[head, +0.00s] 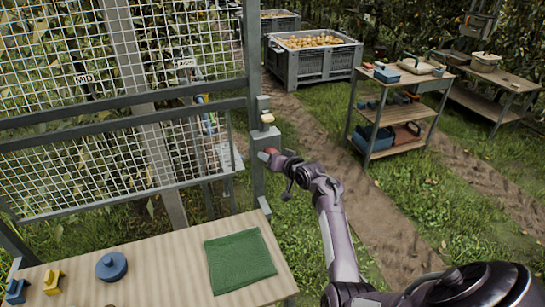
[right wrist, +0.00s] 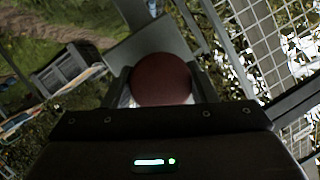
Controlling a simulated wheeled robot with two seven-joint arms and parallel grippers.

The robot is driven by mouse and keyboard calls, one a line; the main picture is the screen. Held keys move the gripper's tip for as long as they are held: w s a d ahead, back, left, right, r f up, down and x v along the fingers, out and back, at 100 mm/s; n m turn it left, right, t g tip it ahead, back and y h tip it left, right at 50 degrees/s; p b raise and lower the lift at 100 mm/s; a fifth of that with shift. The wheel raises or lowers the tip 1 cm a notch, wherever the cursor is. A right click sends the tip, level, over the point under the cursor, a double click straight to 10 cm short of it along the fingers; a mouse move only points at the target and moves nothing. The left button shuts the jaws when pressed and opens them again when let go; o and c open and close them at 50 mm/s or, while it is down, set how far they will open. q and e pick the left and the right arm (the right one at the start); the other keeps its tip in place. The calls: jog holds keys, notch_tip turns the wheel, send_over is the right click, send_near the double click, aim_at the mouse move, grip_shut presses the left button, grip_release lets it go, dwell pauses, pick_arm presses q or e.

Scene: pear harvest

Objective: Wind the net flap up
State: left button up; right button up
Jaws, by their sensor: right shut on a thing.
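The white net flap (head: 95,166) hangs in a grey frame at the left of the head view, its lower bar above the wooden table. White mesh also fills the frame above the middle rail. My right gripper (head: 268,155) is at the frame's right post (head: 257,185), shut on a round red-brown knob. The knob (right wrist: 161,80) sits between the two fingers in the right wrist view. The mechanism behind the knob is mostly hidden. A small yellowish part (head: 267,118) sits on the post above the gripper. My left gripper is not in view.
The table (head: 170,262) holds a green cloth (head: 239,260), a round blue lidded thing (head: 111,266) and small yellow and blue pieces. A grey fruit crate (head: 312,65) and a wheelless-looking shelf bench (head: 398,108) stand behind. Grass beside the post is free.

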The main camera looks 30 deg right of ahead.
jog(key=shift+f+m+t+y, duration=0.2)
jog(key=shift+m+t+y, duration=0.25)
jog(key=shift+m, duration=0.55)
jog(key=shift+m+t+y, duration=0.25)
jog(key=shift+m+y, duration=0.3)
jog(key=shift+m, duration=0.55)
jog(key=m+t+b, duration=0.1)
jog(key=m, duration=0.3)
jog(key=shift+a+t+y, duration=0.1)
jog(key=shift+t+y, duration=0.3)
jog(key=shift+m, duration=0.3)
jog(key=o, duration=1)
jog(key=shift+r, duration=0.1)
jog(key=shift+c, duration=0.2)
jog(key=shift+s, duration=0.1)
jog(key=s+d+b, duration=0.1)
jog(key=s, duration=0.6)
jog(key=shift+s+d, duration=0.15)
jog(key=shift+s, duration=0.1)
jog(key=shift+b, duration=0.3)
